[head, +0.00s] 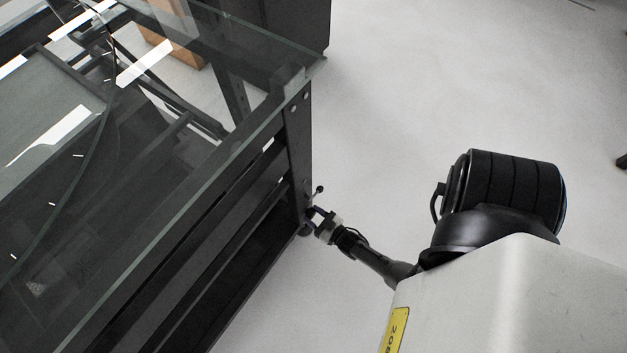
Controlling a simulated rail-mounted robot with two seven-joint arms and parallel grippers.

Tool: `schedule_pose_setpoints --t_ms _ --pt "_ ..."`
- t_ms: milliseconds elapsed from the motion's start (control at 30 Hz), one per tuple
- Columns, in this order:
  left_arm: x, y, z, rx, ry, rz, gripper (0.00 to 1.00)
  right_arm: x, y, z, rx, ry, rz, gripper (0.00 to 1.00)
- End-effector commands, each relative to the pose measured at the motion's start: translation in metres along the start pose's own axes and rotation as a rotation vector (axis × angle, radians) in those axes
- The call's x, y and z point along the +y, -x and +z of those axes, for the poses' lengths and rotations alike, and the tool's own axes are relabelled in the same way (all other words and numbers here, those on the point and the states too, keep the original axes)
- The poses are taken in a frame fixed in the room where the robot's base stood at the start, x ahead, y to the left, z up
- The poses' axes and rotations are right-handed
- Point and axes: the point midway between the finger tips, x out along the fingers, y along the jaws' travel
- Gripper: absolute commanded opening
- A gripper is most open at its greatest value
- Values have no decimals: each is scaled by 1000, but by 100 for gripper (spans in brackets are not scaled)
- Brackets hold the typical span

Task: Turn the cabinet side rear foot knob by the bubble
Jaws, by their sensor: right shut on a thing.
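A dark metal frame (300,140) with a glass top stands on the left, and its near corner post reaches down to the floor. My right gripper (315,213) is at the lower end of this post, its fingers closed around a small part there. That part is the foot knob, mostly hidden by the fingers. A small dark ball-ended lever (320,189) sticks out just above the gripper. No bubble level can be made out. My left gripper is not in view.
The glass top (230,150) overhangs the frame, with its corner above the post. A dark cabinet (290,25) stands behind, and a brown box (175,45) shows through the glass. The pale floor (400,90) to the right is clear.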

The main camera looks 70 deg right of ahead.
Motion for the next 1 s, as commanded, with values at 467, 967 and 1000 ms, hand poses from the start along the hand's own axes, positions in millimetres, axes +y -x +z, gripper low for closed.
schedule_pose_setpoints --t_ms 467,967,1000 --pt "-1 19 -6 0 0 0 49 2 0 -1 -34 -425 -6 20" --pt "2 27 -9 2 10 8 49 3 0 0 -69 -898 -11 20" --pt "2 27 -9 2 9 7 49 4 0 1 -71 -936 -10 20"
